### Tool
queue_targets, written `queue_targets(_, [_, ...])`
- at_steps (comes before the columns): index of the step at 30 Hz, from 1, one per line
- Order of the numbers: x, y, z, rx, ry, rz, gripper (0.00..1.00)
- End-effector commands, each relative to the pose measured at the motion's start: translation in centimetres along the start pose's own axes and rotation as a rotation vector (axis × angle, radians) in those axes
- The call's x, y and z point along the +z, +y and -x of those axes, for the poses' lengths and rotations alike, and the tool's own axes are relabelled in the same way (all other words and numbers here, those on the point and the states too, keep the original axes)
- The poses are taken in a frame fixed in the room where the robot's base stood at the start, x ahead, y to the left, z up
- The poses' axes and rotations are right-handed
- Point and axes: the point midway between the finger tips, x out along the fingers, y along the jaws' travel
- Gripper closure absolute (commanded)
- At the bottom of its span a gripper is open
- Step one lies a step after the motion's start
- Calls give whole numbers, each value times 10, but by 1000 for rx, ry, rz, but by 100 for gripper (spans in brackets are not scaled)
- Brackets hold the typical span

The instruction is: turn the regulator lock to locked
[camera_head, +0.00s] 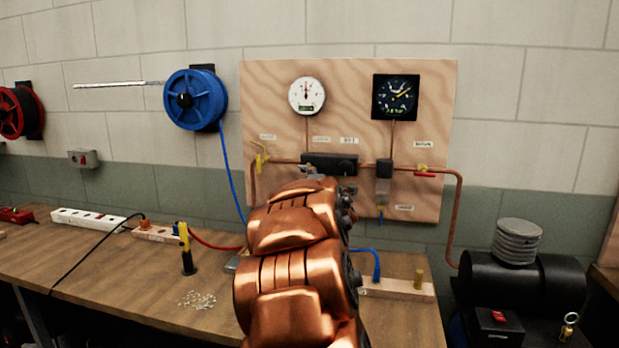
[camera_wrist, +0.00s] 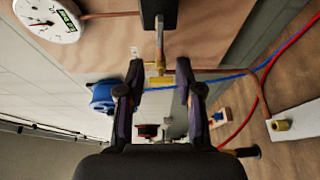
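The black regulator block (camera_head: 330,163) sits on the wooden board's copper pipe, below and between two gauges. Its end also shows in the wrist view (camera_wrist: 158,14), at the top centre. I cannot make out a lock or its position on it. My gripper (camera_wrist: 160,88) is open, with one finger at each side and a gap between them. A yellow brass fitting (camera_wrist: 159,80) on the pipe appears in that gap, seemingly beyond the fingers; I see no grip on it. In the head view my copper arm hides the area below the regulator and most of the gripper.
A white gauge (camera_head: 306,96) and a black gauge (camera_head: 395,97) hang above the pipe. A yellow-handled valve (camera_head: 261,156) is to the left, a red-handled valve (camera_head: 425,173) to the right. A clear filter bowl (camera_head: 383,190) hangs beside the regulator. The workbench (camera_head: 120,265) holds power strips.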

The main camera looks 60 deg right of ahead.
Motion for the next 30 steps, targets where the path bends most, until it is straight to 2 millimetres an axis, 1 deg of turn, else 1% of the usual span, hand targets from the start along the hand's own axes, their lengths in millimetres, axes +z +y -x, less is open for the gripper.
queue_targets(9, [0,0,2,0,0,0,65])
queue_targets(10, [0,0,2,0,0,0,62])
queue_targets(13, [-1,2,0,4,-2,-20,52])
queue_targets(16, [-3,8,-5,19,-15,-106,42])
queue_targets(20, [-9,22,-16,59,-48,-330,28])
queue_targets(22, [-11,27,-23,86,-71,-481,21])
queue_targets(30, [-18,29,-41,190,-170,-1056,21])
